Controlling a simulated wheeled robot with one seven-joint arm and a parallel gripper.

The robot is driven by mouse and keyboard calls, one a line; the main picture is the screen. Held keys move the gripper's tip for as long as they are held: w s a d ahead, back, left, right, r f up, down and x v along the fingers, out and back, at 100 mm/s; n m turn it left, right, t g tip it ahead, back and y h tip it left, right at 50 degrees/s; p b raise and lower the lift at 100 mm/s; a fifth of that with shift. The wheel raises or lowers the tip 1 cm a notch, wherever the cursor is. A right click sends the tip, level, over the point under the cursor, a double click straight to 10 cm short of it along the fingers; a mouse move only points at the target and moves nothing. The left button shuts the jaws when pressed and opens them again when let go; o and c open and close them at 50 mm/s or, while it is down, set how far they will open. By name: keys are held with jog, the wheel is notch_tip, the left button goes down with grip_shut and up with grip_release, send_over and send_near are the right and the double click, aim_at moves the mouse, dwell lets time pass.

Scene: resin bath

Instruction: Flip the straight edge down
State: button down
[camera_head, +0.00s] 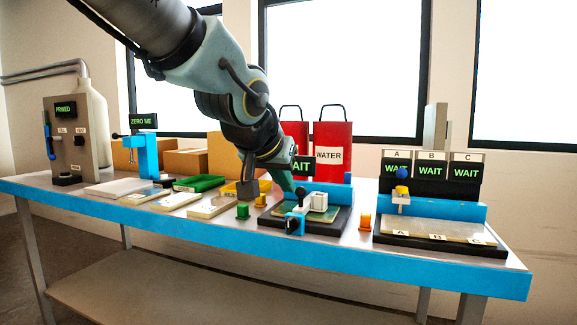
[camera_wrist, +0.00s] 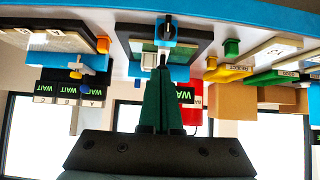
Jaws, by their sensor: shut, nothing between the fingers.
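I cannot tell for sure which part is the straight edge. A tall pale upright bar (camera_head: 436,127) stands behind the A, B and C signs at the right. The middle station has a dark base (camera_head: 333,226), a green plate (camera_head: 322,216), a white block (camera_head: 319,201) and a blue clamp (camera_head: 295,224) with a black knob. My gripper (camera_head: 291,188) is shut and empty, pointing down at the left back of this station. The wrist view looks inverted; there my gripper (camera_wrist: 163,82) points at the station's white block (camera_wrist: 149,61) and blue clamp (camera_wrist: 166,38). Contact is unclear.
The right station (camera_head: 440,229) has a blue back wall and a blue-and-yellow part (camera_head: 402,190). An orange block (camera_head: 365,222) lies between the stations. The blue table edge (camera_head: 180,232) runs along the front.

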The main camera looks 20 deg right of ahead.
jog(key=p+v, duration=0.1)
jog(key=p, duration=0.2)
jog(key=shift+s+a+r, duration=0.1)
jog(key=shift+s+r, duration=0.05)
jog(key=shift+r, duration=0.05)
dwell(0.6)
